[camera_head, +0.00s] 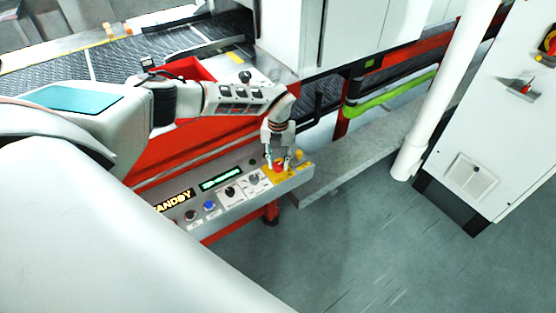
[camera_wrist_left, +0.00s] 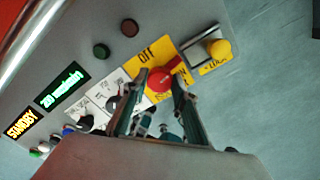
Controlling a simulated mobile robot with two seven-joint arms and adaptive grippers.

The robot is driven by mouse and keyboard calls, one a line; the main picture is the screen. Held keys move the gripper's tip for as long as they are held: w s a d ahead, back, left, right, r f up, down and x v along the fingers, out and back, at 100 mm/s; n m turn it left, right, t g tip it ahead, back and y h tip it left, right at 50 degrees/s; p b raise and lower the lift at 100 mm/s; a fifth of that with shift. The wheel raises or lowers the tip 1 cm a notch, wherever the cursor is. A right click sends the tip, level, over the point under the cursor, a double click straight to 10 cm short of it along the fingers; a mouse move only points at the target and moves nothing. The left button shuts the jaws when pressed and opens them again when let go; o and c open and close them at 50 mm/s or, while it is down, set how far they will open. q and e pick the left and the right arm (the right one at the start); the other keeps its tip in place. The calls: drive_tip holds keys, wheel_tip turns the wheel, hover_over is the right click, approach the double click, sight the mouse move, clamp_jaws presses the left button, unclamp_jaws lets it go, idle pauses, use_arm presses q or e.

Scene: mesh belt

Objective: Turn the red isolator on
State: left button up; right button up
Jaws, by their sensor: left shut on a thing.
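The red isolator (camera_head: 279,164) is a red rotary knob on a yellow plate at the right end of the control panel. It also shows in the left wrist view (camera_wrist_left: 159,79), with the word OFF printed on the plate beside it. My left gripper (camera_head: 277,163) reaches down from above, its two fingers on either side of the red knob and shut on it. In the left wrist view the fingers (camera_wrist_left: 158,100) hide part of the knob and plate. My right gripper is not in view.
The panel (camera_head: 233,205) also holds a yellow knob (camera_wrist_left: 219,49), black selectors, a blue button (camera_head: 209,205) and a lit STANDBY display (camera_head: 176,201). A white cabinet (camera_head: 500,120) and a white pipe (camera_head: 445,90) stand at right. The floor between is clear.

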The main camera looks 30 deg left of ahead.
sight(278, 164)
use_arm(q)
drive_tip(key=shift+m, duration=1)
drive_tip(key=shift+f, duration=0.1)
drive_tip(key=o, duration=1.1)
wheel_tip(278, 164, up, 12)
drive_tip(key=shift+r, duration=0.1)
